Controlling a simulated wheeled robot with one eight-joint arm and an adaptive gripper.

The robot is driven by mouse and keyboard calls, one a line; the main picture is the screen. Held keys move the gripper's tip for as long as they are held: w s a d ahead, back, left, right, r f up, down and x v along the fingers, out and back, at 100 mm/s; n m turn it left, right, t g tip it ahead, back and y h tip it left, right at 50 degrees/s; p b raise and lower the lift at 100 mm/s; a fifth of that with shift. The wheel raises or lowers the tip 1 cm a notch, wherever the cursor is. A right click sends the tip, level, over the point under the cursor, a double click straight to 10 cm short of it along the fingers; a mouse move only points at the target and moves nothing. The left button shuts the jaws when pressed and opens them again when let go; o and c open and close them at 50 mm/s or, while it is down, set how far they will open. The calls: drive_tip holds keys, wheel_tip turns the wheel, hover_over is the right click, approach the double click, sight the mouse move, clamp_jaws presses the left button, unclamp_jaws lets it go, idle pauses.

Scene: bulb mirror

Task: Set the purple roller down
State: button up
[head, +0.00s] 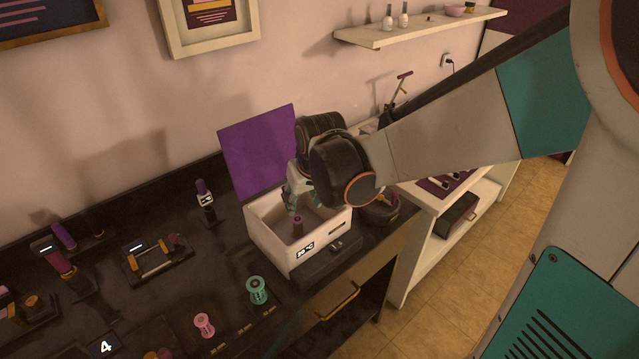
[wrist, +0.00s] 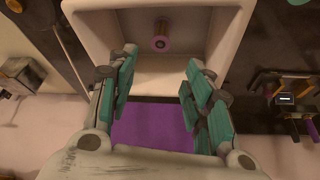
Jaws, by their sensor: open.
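A purple roller (head: 297,227) stands inside the open white box (head: 270,242). In the wrist view the roller (wrist: 160,41) shows end-on, with a pinkish-purple rim, near the box's far wall. My gripper (head: 304,205) is at the box's opening, pointing down into it. In the wrist view its teal-padded fingers (wrist: 160,60) are spread wide with nothing between them. The roller lies beyond the fingertips and apart from them. The box's purple lid (head: 257,150) stands open at the back.
A pink spool (head: 204,324) and a teal spool (head: 258,290) stand on the dark counter in front. A small stand with a purple top (head: 203,193) is left of the box. Another purple roller (head: 63,236) is at far left. A white shelf unit (head: 431,249) stands right.

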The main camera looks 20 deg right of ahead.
drive_tip(key=s+r+t, duration=0.1)
drive_tip(key=s+r, duration=0.3)
drive_tip(key=s, duration=0.5)
drive_tip(key=s+r+t, duration=0.1)
drive_tip(key=s+r, duration=0.3)
drive_tip(key=s, duration=0.5)
drive_tip(key=shift+s+a+r+t, duration=0.15)
drive_tip(key=shift+r+t, duration=0.15)
